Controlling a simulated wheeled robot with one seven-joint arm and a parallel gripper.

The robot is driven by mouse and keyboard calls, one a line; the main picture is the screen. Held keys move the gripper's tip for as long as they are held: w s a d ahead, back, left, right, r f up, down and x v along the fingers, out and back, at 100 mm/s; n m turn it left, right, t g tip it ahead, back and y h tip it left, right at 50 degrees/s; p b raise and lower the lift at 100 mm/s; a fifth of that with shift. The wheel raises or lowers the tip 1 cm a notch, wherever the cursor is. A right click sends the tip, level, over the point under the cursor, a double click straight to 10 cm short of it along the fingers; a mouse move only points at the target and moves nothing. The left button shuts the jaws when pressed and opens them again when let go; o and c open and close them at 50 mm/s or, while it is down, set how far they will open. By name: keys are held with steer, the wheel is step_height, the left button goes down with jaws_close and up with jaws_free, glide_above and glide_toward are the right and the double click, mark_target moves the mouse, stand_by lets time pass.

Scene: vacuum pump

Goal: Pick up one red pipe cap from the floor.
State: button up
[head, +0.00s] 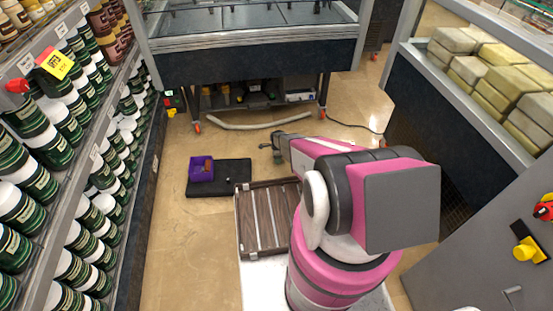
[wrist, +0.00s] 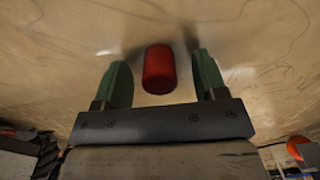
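A red pipe cap (wrist: 159,70), a short dark-red cylinder, is on the tan floor in the wrist view. It lies between the two green fingers of my gripper (wrist: 160,60), with a gap on each side. The gap on the right looks a little wider. My gripper is open and holds nothing. In the head view my gripper (head: 279,147) is low over the floor in front of the dark bench, and I cannot make out the cap there.
A dark bench (head: 255,62) on orange-wheeled legs stands behind my gripper, with a pale hose (head: 255,125) beneath it. A purple bin (head: 201,169) sits on a black mat (head: 232,185) to the left. A brown slatted pallet (head: 264,215) is nearer. Shelves of jars line the left.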

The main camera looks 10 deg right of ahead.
steer(key=c, duration=0.9)
steer(key=shift+r, duration=0.1)
